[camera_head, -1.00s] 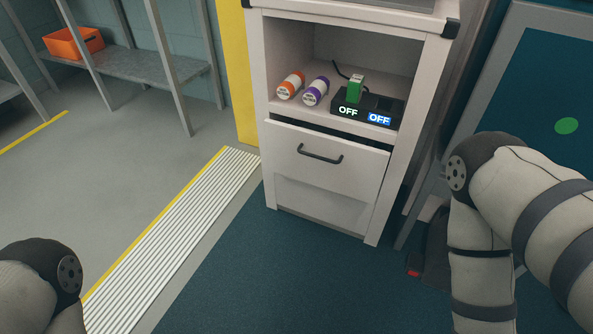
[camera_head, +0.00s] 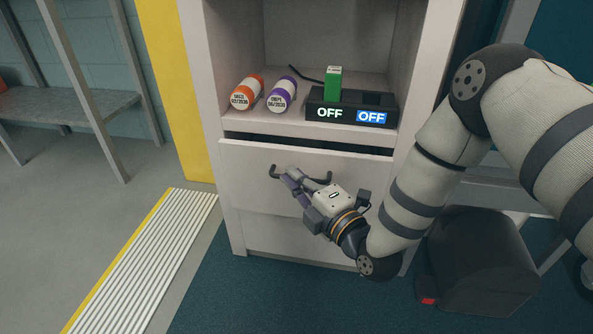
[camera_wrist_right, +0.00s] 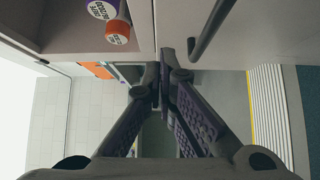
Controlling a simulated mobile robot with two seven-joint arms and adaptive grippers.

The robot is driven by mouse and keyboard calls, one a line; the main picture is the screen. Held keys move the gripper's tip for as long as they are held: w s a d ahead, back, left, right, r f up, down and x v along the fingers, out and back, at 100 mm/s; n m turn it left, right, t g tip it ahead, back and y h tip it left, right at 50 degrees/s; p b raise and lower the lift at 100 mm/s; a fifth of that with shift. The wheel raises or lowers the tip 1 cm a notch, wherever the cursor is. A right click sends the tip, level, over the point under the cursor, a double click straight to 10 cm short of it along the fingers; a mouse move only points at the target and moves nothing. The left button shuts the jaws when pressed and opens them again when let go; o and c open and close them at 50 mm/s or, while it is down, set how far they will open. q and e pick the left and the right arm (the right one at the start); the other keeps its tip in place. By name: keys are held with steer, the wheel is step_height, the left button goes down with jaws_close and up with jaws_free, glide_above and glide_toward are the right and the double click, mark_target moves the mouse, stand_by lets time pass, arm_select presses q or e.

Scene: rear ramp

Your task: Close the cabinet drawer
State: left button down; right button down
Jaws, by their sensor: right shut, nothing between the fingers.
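The white cabinet (camera_head: 213,75) stands ahead of me. Its drawer (camera_head: 250,195) is partly open, with a dark gap above its front panel. The dark bar handle (camera_head: 274,171) is partly hidden behind my right gripper (camera_head: 287,176), which is shut and empty at the drawer front. In the right wrist view, the gripper fingertips (camera_wrist_right: 163,78) meet beside the handle (camera_wrist_right: 208,32), which is not between them. Whether the fingers touch the drawer front (camera_wrist_right: 240,45) I cannot tell. My left gripper is out of view.
The shelf above the drawer holds an orange-capped bottle (camera_head: 246,92), a purple-capped bottle (camera_head: 282,94) and a black device (camera_head: 350,107) with a green block (camera_head: 333,84) and two "OFF" displays. A dark bin-like object (camera_head: 480,255) stands right of the cabinet. Floor is clear at left.

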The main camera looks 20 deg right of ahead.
mark_target(307, 153)
steer(key=w+d, duration=0.1)
steer(key=w+d+b, duration=0.1)
steer(key=w, duration=0.1)
steer(key=shift+w+f, duration=0.1)
steer(key=shift+w, duration=0.3)
steer(key=shift+d, duration=0.1)
steer(key=w, duration=0.1)
steer(key=w+d, duration=0.1)
steer(key=w+d+p, duration=0.1)
steer(key=shift+w+d, duration=0.25)
steer(key=shift+w, duration=0.15)
steer(key=shift+w+d+r, duration=0.1)
steer(key=shift+d+r, duration=0.05)
steer(key=shift+r, duration=0.05)
